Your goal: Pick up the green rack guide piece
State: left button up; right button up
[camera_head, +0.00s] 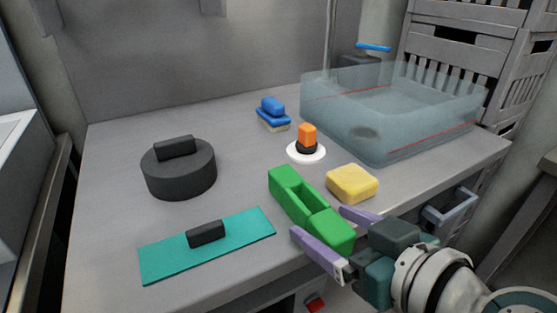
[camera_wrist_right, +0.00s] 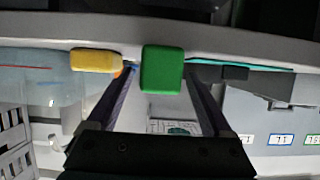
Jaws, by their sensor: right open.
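In the right wrist view the green end face (camera_wrist_right: 162,69) shows between the fingertips (camera_wrist_right: 163,80). I cannot tell whether the fingers touch it. My left gripper is not in view.
A yellow sponge (camera_head: 352,183) lies close right of the green piece. A teal mat (camera_head: 165,261) with a black block is at left, with a dark round block (camera_head: 180,176) behind. An orange-topped item on a white disc (camera_head: 306,155), a blue brush (camera_head: 272,113) and a clear tub (camera_head: 385,147) stand farther back.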

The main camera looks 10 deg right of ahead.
aim_at(303, 205)
jog(key=x, duration=0.3)
jog(key=shift+w+f, duration=0.1)
jog(key=shift+w, duration=0.05)
jog(key=shift+c, duration=0.2)
grip_shut()
dwell(0.4)
